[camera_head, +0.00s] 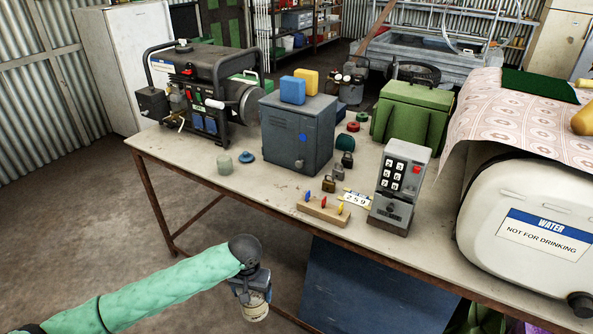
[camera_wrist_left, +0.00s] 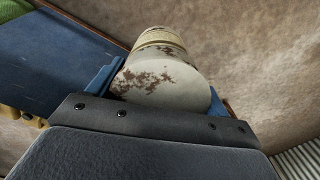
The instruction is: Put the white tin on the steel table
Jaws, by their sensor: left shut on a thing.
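The white tin (camera_head: 256,309) is cream-white, with rust patches that show in the left wrist view (camera_wrist_left: 162,84). My left gripper (camera_head: 252,287) is shut on it, and blue finger parts show on both sides of it in the wrist view. The gripper and tin are in front of the steel table (camera_head: 250,190), off its near edge and lower in the picture. The table has a worn pale top and rusty legs. My right gripper is not in view.
On the table stand a generator (camera_head: 205,95), a grey metal cabinet (camera_head: 297,135), a keypad box (camera_head: 400,185), a wooden peg block (camera_head: 323,210) and padlocks (camera_head: 328,184). A pale green jar (camera_head: 224,164) is near the front. A water tank (camera_head: 530,215) stands right. The table's front left is fairly clear.

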